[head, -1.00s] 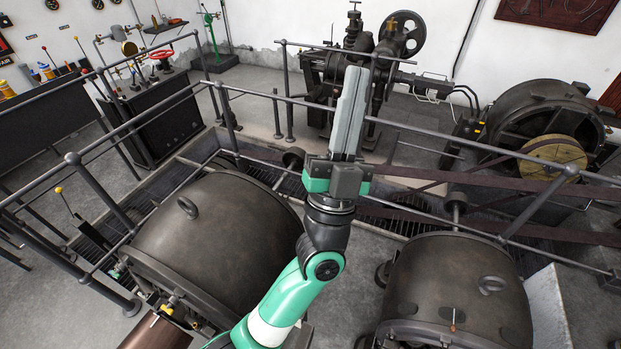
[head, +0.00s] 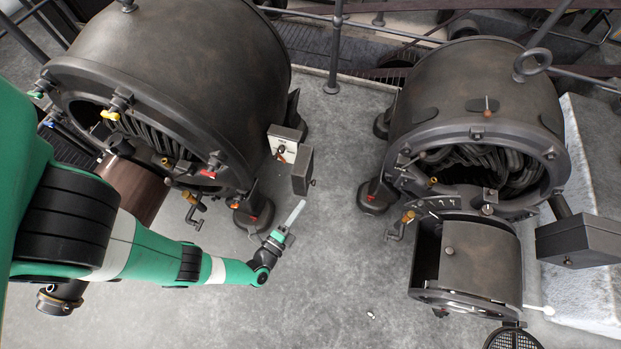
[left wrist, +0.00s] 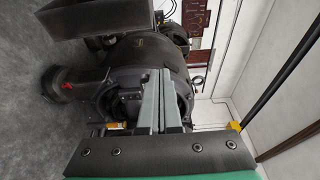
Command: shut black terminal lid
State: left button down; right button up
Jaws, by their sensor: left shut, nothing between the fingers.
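The black terminal lid (head: 303,171) stands open, swung out to the right of its small terminal box (head: 286,143) on the left dynamo's lower right side. The box's pale inner face and a dark knob show. My left gripper (head: 295,213) is shut and empty, its fingers pointing up and right just below the lid, with no contact visible. In the left wrist view its fingers (left wrist: 154,101) lie together. A dark box-like piece (left wrist: 95,20) at the top left there may be the lid; I cannot tell. My right gripper is not in view.
The left dynamo (head: 190,60) and right dynamo (head: 470,85) stand apart with clear grey floor between. A dark box (head: 578,241) projects at the right dynamo's right side. Pipes and valve handles (head: 196,208) hang under the left dynamo.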

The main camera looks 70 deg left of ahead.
aim_at(305, 184)
pick_arm(q)
jog(key=f+b+x, duration=0.2)
jog(key=b+x, duration=0.2)
jog(key=x, duration=0.6)
jog(key=s+a, duration=0.1)
jog(key=s+a+b, duration=0.1)
jog(key=s, duration=0.1)
jog(key=shift+s+r, duration=0.1)
jog(key=shift+r, duration=0.2)
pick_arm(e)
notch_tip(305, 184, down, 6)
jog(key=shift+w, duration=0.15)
